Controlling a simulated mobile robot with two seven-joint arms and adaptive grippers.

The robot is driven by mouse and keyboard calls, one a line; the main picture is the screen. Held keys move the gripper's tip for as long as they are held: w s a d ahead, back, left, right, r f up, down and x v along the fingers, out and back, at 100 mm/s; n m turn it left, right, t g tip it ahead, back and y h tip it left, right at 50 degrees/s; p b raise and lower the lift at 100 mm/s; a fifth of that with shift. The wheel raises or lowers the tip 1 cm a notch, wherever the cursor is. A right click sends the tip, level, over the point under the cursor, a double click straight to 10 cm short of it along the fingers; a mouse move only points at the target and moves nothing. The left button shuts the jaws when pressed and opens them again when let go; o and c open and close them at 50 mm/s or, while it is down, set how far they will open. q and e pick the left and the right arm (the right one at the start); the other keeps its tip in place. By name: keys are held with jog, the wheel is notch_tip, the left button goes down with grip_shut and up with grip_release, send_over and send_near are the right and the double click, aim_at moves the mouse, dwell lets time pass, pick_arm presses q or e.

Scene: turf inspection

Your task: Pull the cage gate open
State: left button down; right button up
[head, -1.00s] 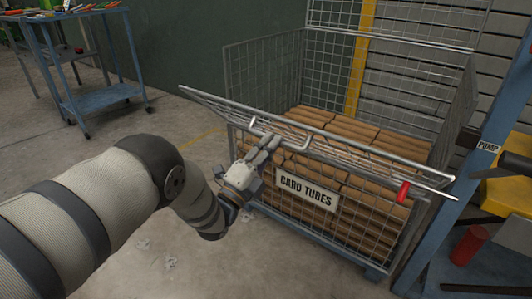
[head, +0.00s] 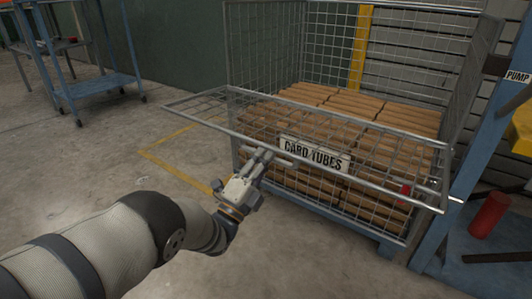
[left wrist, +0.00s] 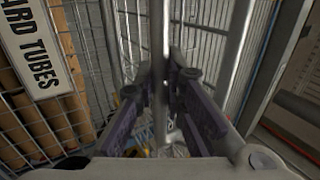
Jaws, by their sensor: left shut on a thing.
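The wire cage (head: 249,45) holds stacked brown card tubes (head: 345,104). Its mesh gate (head: 205,103) slants outward from the cage front, its near metal edge standing off toward me. My left gripper (head: 262,156) is shut on the gate's bar handle (head: 288,161) at the near edge. In the left wrist view, the gripper (left wrist: 166,92) has its dark fingers closed around a pale metal bar (left wrist: 159,35); the contact itself is partly hidden. The CARD TUBES sign (head: 315,155) is on the cage front, partly behind gate bars, and shows in the left wrist view (left wrist: 34,45). My right gripper is out of view.
A blue post (head: 482,150) and a red cylinder (head: 489,215) stand close to the cage's right side. A red grip (head: 404,192) shows near the gate's right end. A blue trolley (head: 103,88) is at the back left. The floor left of the cage is clear.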

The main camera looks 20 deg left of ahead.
pick_arm(q)
jog(key=shift+w+d, duration=0.15)
jog(key=shift+d, duration=0.05)
dwell(0.3)
jog(key=c, duration=1.7)
grip_release()
jog(key=shift+d, duration=0.1)
jog(key=shift+o, duration=0.2)
jog(key=shift+f, duration=0.1)
